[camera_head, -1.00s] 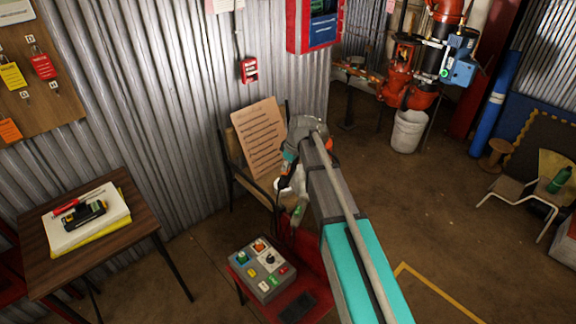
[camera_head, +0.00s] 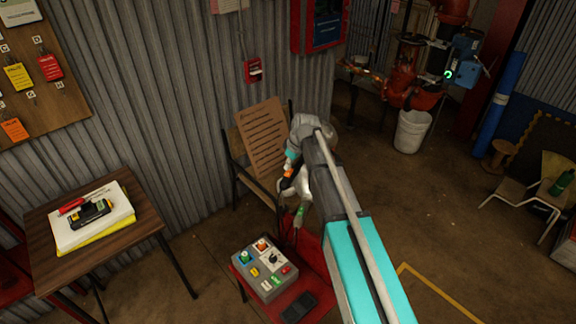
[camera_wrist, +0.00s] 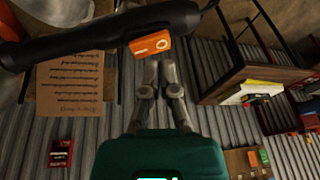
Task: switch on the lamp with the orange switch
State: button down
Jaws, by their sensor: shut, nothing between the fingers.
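In the wrist view my gripper (camera_wrist: 161,66) has its two grey fingers close together, shut and empty. Just past the fingertips an orange switch block (camera_wrist: 149,45) with white marks is fixed to a black, tube-like body (camera_wrist: 95,35), which looks like the lamp. I cannot tell whether the fingertips touch the block. In the head view my arm reaches over the red stand and hides part of this area. A grey control box (camera_head: 264,268) with several coloured buttons and switches sits below the arm.
A chair with a printed brown board (camera_head: 262,140) stands behind the arm against the corrugated wall. A wooden table (camera_head: 70,255) with papers and tools is at left. A red call point (camera_head: 253,71) is on the wall.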

jog(key=p+v, duration=0.2)
jog(key=shift+w+a+r, duration=0.15)
jog(key=shift+r, duration=0.3)
jog(key=w+d+p+v, duration=0.1)
jog(key=p+v, duration=0.8)
jog(key=shift+r, duration=0.1)
jog(key=shift+s+a, duration=0.1)
jog(key=shift+s, duration=0.05)
dwell(0.4)
jog(key=shift+s+a+r+n+t+h+p, duration=0.3)
jog(key=shift+s+a+n+t, duration=0.25)
jog(key=shift+s, duration=0.25)
jog(key=shift+d, duration=0.1)
jog(key=shift+f, duration=0.2)
jog(key=b+x, duration=1)
jog(key=shift+w+d+f+b, duration=0.1)
jog(key=shift+w+f+b, duration=0.05)
jog(key=shift+f+b, duration=0.75)
jog(key=shift+w+f+b, duration=0.2)
jog(key=shift+f+b, duration=0.65)
jog(key=shift+f, duration=0.1)
